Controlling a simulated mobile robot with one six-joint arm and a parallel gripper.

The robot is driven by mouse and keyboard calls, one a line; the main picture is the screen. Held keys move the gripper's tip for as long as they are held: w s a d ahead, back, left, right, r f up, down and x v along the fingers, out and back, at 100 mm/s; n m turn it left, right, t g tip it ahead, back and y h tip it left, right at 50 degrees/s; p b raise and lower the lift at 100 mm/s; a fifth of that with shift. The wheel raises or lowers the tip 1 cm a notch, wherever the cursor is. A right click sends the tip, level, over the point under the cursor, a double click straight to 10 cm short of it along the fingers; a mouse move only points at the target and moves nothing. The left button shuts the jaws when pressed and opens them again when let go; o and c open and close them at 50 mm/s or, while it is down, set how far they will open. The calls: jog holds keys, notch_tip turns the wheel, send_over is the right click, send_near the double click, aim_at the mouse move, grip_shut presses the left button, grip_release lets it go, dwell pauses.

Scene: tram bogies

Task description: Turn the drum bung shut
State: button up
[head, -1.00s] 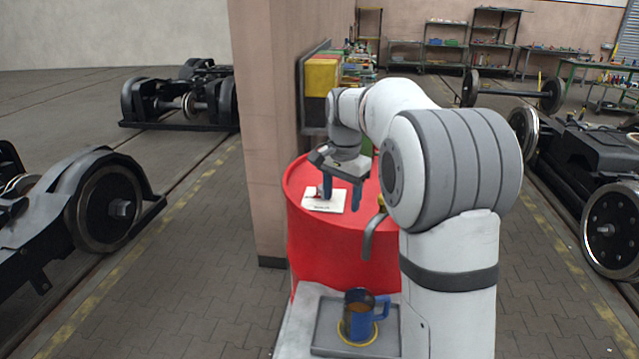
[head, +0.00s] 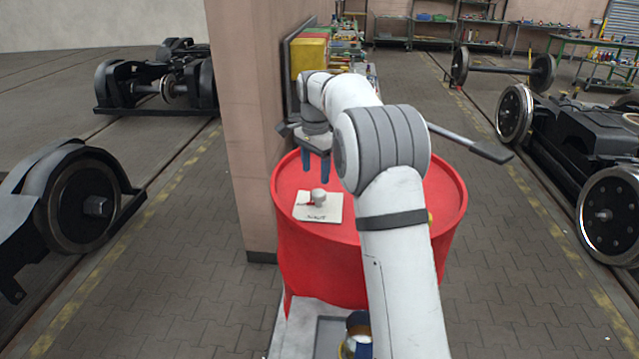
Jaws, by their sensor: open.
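The red drum (head: 292,235) stands upright in the middle of the head view. On its top lies a white square label (head: 327,213) with a red mark and small print. The drum bung (head: 319,196), a short pale grey knob, stands at this label. My gripper (head: 316,182) is over the drum top, just beyond the bung in the picture, with its blue fingers apart and pointing down. Nothing shows between the fingers, and they appear clear of the bung. My arm hides the right middle of the drum top.
A pink pillar (head: 240,130) stands close left of the drum. A grey bar (head: 470,145) juts out right of my arm; its attachment is hidden. Bogies flank the paved aisle.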

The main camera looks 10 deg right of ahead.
aim_at(318, 192)
jog(key=f, duration=0.4)
jog(key=f+p, duration=0.1)
jog(key=f, duration=0.1)
jog(key=shift+s+d+f, duration=0.25)
jog(key=shift+d+f, duration=0.1)
jog(key=shift+f, duration=0.05)
jog(key=shift+c, duration=0.2)
jog(key=c, duration=0.9)
